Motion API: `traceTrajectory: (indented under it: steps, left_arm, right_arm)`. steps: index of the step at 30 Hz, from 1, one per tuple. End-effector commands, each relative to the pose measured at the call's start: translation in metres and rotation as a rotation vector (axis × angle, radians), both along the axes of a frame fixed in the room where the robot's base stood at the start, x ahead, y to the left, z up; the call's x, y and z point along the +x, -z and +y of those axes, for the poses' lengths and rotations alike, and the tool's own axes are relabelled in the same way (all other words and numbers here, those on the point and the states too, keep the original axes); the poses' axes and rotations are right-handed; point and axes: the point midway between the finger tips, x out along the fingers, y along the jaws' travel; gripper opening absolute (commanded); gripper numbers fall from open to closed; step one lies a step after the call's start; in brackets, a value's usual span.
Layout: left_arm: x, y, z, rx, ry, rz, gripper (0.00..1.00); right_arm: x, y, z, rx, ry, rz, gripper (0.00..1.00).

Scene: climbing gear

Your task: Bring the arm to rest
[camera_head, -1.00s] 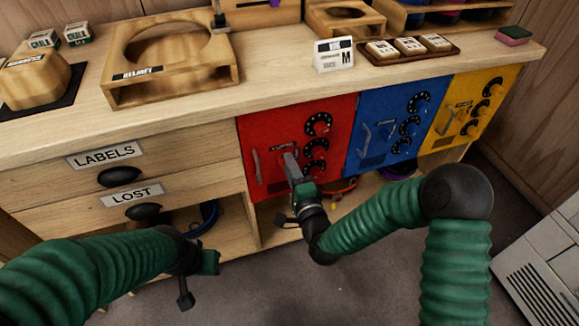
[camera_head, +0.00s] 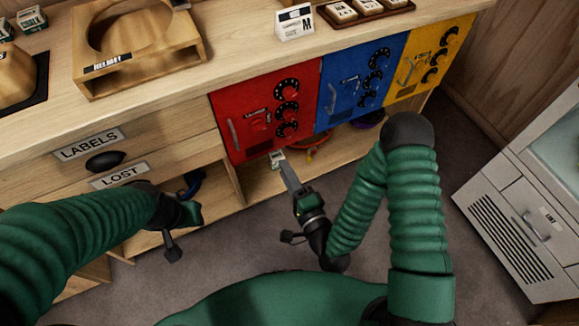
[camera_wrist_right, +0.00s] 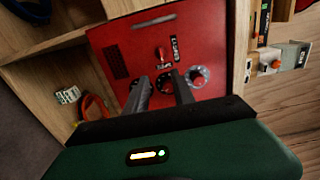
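My right gripper (camera_head: 287,172) is in front of the shelf below the red locker door (camera_head: 262,105), apart from the door. In the right wrist view its two fingers (camera_wrist_right: 160,92) stand apart with nothing between them, and the red door (camera_wrist_right: 125,50) with its dials is beyond them. My right arm (camera_head: 365,205) is bent, its elbow at the right. My left gripper (camera_head: 182,225) hangs in front of the open shelf under the LOST drawer (camera_head: 122,178). Its fingers are too dark and turned away to judge.
The blue (camera_head: 360,85) and yellow (camera_head: 430,60) doors sit beside the red one and look shut. The wooden counter (camera_head: 235,65) carries a helmet stand (camera_head: 140,45) and a card (camera_head: 295,22). A grey cabinet (camera_head: 520,205) stands at the right. The floor (camera_head: 235,245) between is clear.

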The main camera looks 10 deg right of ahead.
Motion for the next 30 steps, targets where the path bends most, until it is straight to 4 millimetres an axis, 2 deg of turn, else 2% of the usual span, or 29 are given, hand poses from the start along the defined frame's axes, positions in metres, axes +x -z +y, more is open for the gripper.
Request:
traceTrajectory:
  steps: [1, 6, 22, 25, 27, 29, 30]
  left_arm:
    - [-0.001, -0.006, 0.000, 0.000, 0.000, 0.002, 0.36]
    - [-0.001, -0.010, 0.000, 0.000, 0.000, 0.003, 0.36]
    - [-0.001, -0.009, 0.000, 0.000, 0.000, 0.002, 0.36]
    - [-0.001, -0.010, 0.000, 0.000, 0.000, 0.002, 0.36]
    - [-0.001, -0.010, 0.000, 0.000, 0.000, 0.002, 0.36]
    - [-0.001, -0.009, 0.000, 0.000, 0.000, 0.002, 0.36]
    - [-0.001, -0.009, 0.000, 0.000, 0.000, 0.002, 0.36]
  right_arm:
    - [-0.005, -0.001, -0.003, 0.005, 0.004, 0.008, 0.30]
    - [-0.014, 0.000, -0.005, 0.006, 0.005, -0.001, 0.30]
    - [-0.013, 0.003, -0.002, -0.034, -0.018, 0.001, 0.30]
    - [-0.007, 0.014, 0.008, -0.215, -0.116, 0.031, 0.30]
    - [-0.002, 0.030, 0.010, -0.435, -0.216, 0.075, 0.30]
    - [0.002, 0.045, 0.001, -0.648, -0.300, 0.128, 0.30]
    - [0.003, 0.052, -0.011, -0.786, -0.350, 0.172, 0.30]
